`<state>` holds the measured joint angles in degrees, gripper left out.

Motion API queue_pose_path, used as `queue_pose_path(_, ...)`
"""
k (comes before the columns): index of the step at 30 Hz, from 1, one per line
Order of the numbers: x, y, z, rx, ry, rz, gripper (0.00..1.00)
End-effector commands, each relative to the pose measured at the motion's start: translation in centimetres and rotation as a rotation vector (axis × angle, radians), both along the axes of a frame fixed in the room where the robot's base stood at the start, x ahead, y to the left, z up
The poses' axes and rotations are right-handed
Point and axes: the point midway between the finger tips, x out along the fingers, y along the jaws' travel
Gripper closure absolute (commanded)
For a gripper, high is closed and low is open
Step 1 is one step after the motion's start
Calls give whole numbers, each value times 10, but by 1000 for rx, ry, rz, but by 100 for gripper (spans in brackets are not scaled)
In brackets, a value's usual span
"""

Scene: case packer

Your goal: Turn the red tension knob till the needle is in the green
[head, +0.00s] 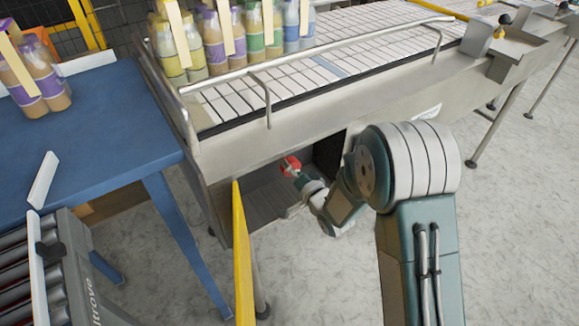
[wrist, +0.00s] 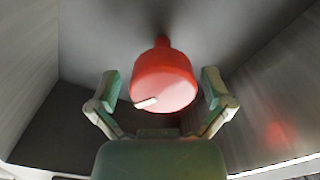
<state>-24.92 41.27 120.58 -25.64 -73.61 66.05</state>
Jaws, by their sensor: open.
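The red tension knob (wrist: 164,80) hangs from a grey surface by a short stem in the wrist view, with a pale pointer mark on its lower face. In the head view the knob (head: 290,165) shows small, inside the open bay under the conveyor. My gripper (wrist: 162,92) is open, with one finger on each side of the knob and gaps visible at both sides. In the head view my gripper (head: 302,176) is right at the knob, partly hidden by its own links. I see no needle or green zone in either view.
The conveyor (head: 225,103) above carries bottles (head: 222,40) at its far left end. A yellow post (head: 243,255) stands left of my arm. A blue table (head: 90,125) and a roller conveyor (head: 75,262) are at left. Bay walls (wrist: 275,95) flank the gripper.

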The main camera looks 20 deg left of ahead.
Motion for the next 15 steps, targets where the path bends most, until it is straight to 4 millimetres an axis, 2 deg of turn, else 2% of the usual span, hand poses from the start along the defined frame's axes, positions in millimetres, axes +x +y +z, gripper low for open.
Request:
queue_pose_path(5,-15,-19,0,-1,2,-2,0)
queue_pose_path(15,-59,-72,-1,-1,2,-4,0)
